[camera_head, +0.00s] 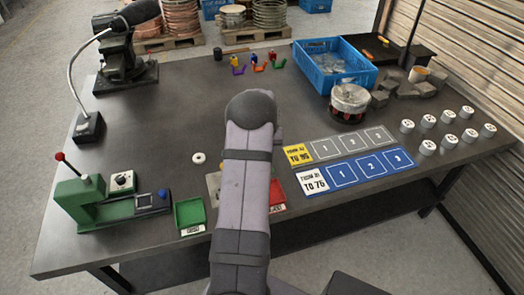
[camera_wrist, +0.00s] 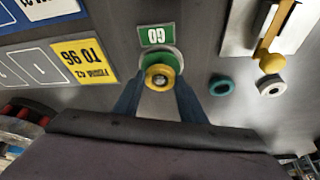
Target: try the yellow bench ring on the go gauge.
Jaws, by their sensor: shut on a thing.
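In the wrist view the yellow ring (camera_wrist: 160,69) is between the tips of my gripper's blue fingers (camera_wrist: 159,80), which are shut on it. The green go gauge (camera_wrist: 150,57) is directly beyond the ring, partly hidden by it, with a green GO label (camera_wrist: 157,34) beside it. A small round grey centre shows through the ring. I cannot tell whether the ring is around the gauge's post or only in front of it. In the head view my arm hides the gripper, the yellow ring and the go gauge.
A teal ring (camera_wrist: 221,85) and a white ring (camera_wrist: 271,85) lie to the right in the wrist view, near a yellow-tipped tool on a pale plate (camera_wrist: 296,28). In the head view a green tray (camera_head: 189,213) and green device (camera_head: 85,212) stand left; numbered mats (camera_head: 357,172) lie right.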

